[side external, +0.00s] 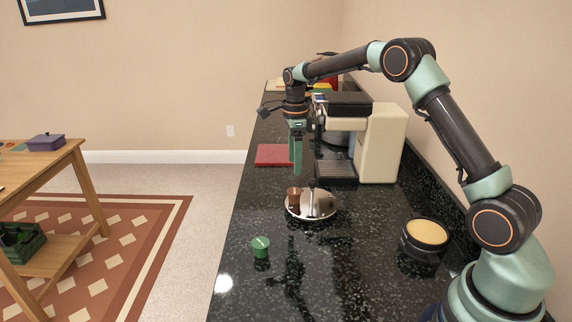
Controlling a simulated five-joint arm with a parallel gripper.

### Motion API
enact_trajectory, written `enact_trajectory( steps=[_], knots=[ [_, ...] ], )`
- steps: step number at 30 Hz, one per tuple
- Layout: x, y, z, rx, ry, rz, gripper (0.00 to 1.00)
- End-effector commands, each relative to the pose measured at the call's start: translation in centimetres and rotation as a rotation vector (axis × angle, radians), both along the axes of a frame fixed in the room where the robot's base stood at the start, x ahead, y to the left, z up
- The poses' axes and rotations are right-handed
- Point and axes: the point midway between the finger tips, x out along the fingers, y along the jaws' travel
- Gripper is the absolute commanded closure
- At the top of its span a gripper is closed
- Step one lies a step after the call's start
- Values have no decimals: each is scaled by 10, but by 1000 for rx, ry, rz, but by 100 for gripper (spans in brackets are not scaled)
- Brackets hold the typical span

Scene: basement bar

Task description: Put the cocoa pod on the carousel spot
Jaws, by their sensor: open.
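A small brown pod (293,194), which looks like the cocoa pod, stands on the left part of the shiny round carousel plate (321,211). A short post rises from the carousel. A green pod (260,247) with a pale mark on its lid stands on the counter to the front left of the carousel. My gripper (302,177) points down just above the brown pod, open and with nothing between its fingers. A small gap seems to show between the fingertips and the pod. The exact spot under the pod is hidden.
A cream and black coffee machine (383,145) stands behind the carousel, to the right. A red mat (275,155) lies at the back left. A dark round tub (424,240) with a tan top stands at the right. The black counter (250,290) is clear at the front left.

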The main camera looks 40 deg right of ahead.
Motion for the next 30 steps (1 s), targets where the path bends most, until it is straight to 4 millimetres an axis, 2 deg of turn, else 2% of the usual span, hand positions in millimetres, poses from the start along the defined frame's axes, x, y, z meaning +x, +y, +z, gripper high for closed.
enact_trajectory(
  steps=[8,13,21,24,30],
  knots=[
    [-4,4,26,-2,-13,53,22],
    [-23,21,63,-23,-73,309,22],
    [-82,55,118,-108,-185,882,22],
    [-107,66,129,-157,-219,1092,22],
    [-160,85,136,-276,-270,1508,22]
  ],
)
